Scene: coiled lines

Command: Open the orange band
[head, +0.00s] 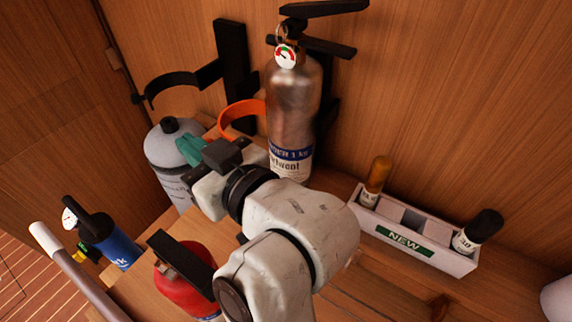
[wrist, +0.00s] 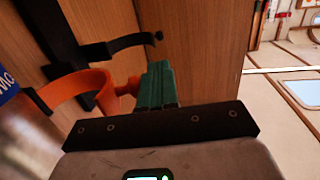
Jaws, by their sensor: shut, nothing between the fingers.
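The orange band (head: 240,112) curves out to the left of a steel extinguisher (head: 293,100); I see no orange across the extinguisher's front. In the wrist view the band (wrist: 75,83) shows at left, with an orange knob-like end (wrist: 127,88) beside my fingertips. My gripper (head: 190,150) has teal fingers, shut and empty, in front of the band and beside the grey cylinder's top. It also shows in the wrist view (wrist: 157,85). I cannot tell whether the fingers touch the knob. The lower band is partly hidden by my wrist in the head view.
A grey cylinder (head: 167,145) stands left of my gripper, below an empty black band (head: 172,82). A red cylinder (head: 184,284) and a blue one (head: 117,248) stand nearer. A white tray (head: 420,236) with bottles sits at right. The wooden wall (head: 440,90) closes the back.

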